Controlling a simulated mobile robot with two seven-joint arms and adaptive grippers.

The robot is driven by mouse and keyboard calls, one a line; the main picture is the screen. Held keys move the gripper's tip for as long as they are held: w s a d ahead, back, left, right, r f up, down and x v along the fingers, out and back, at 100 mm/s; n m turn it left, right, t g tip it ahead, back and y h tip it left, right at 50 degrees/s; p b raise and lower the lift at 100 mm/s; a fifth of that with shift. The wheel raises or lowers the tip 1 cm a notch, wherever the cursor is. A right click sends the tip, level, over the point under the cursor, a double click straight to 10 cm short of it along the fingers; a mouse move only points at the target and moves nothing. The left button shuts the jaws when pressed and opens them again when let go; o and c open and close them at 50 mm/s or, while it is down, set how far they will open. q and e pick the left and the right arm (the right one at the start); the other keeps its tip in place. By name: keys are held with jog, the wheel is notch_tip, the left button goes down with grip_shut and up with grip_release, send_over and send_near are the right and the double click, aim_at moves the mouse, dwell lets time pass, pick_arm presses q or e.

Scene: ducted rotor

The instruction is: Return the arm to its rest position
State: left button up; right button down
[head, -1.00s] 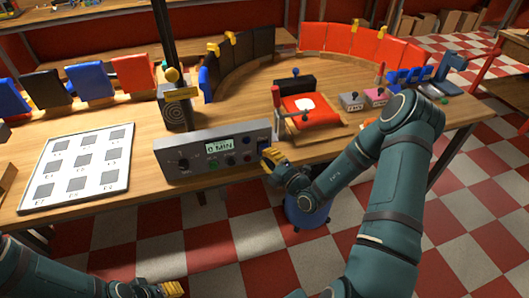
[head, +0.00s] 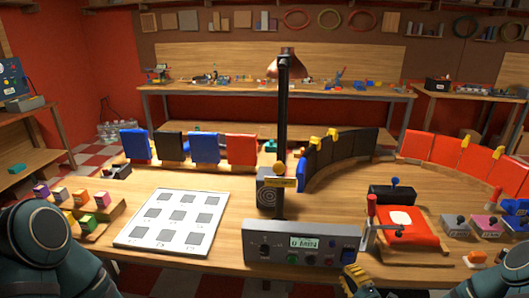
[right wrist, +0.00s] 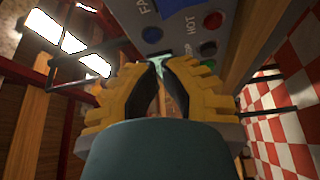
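My right gripper (head: 357,281) has yellow fingers and shows at the bottom edge of the head view, at the right front of the grey control box (head: 285,254). In the right wrist view my right gripper (right wrist: 158,68) has its two fingers a little apart, with a narrow gap and no held object to be seen. The box's panel (right wrist: 190,25) with its buttons lies just beyond the fingertips; I cannot tell whether they touch it. My left arm (head: 40,250) shows at the lower left of the head view, but its gripper is out of frame.
A white board with grey squares (head: 138,237) lies left of the box. A black post (head: 282,120) stands behind the box. A red clamp fixture (head: 405,240) is to the right, with curved black and red panels behind. Small coloured blocks (head: 88,224) sit at the left.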

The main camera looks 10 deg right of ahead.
jog(key=s+a+f+n+g+y, duration=0.3)
jog(key=s+a+n+g+y, duration=0.3)
jog(key=a+n, duration=0.4)
jog(key=s+a+f+n+g+y, duration=0.2)
jog(key=s+a+n+g+y, duration=0.3)
jog(key=a+n+g, duration=0.4)
jog(key=s+a+f+n+g+h, duration=0.3)
jog(key=s+f+n+g+h, duration=0.25)
jog(key=s+n, duration=0.55)
jog(key=w+d+f+n+t+h, duration=0.1)
jog(key=w+n+t+h, duration=0.1)
jog(key=n, duration=0.8)
jog(key=w+d+f+n+t+h+b, duration=0.1)
jog(key=w+n+h, duration=0.3)
jog(key=n, duration=0.7)
jog(key=shift+f+t, duration=0.55)
jog(key=shift+f, duration=0.15)
jog(key=shift+w, duration=0.1)
